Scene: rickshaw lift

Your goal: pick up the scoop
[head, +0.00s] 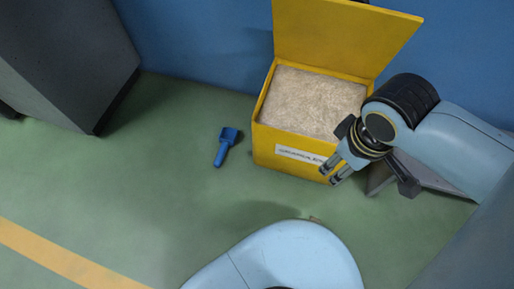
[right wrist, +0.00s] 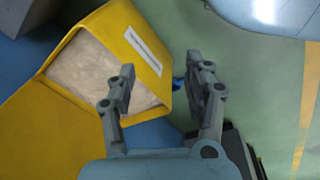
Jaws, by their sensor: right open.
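The blue scoop (head: 226,143) lies on the green floor, left of the yellow bin, with its handle toward the viewer. In the right wrist view a small blue part of the scoop (right wrist: 178,83) shows between the fingers, beyond the bin's edge. My right gripper (head: 332,176) is open and empty, in front of the bin's right front corner and well right of the scoop. Its two spread fingers also show in the right wrist view (right wrist: 165,85). My left gripper does not show.
The yellow bin (head: 275,146) stands open against the blue wall (head: 200,45), filled with beige granular material. A dark grey cabinet (head: 70,60) stands at the left. The floor around the scoop is clear. A yellow line (head: 60,258) crosses the floor at lower left.

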